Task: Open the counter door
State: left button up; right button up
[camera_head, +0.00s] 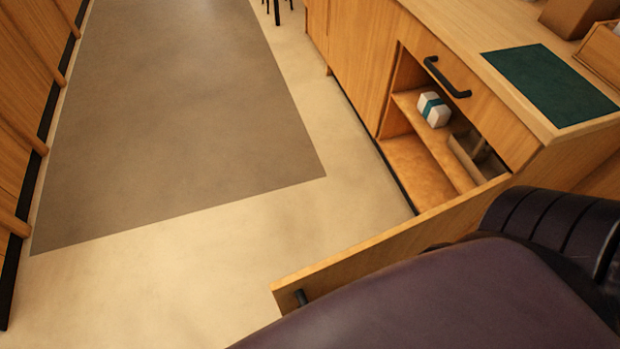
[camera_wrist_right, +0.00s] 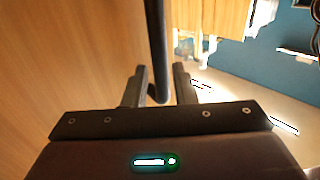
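The counter door (camera_head: 390,245) stands swung wide open from the wooden counter (camera_head: 360,45), showing its shelves. Its dark handle (camera_head: 300,297) shows near the door's free end. My right arm covers the lower right of the head view and hides my right gripper there. In the right wrist view, the two fingers of my right gripper (camera_wrist_right: 160,80) stand close on either side of the dark handle bar (camera_wrist_right: 157,40), which nearly fills the gap between them. The wooden door face (camera_wrist_right: 70,55) is at left. My left gripper is not in view.
Inside the counter, a white box with a teal band (camera_head: 434,109) sits on a shelf beside a small tray (camera_head: 465,160). A closed drawer with a black handle (camera_head: 446,78) is above. A green mat (camera_head: 550,85) lies on top. The floor (camera_head: 180,110) at left is clear.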

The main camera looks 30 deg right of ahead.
jog(key=shift+v, duration=1.65)
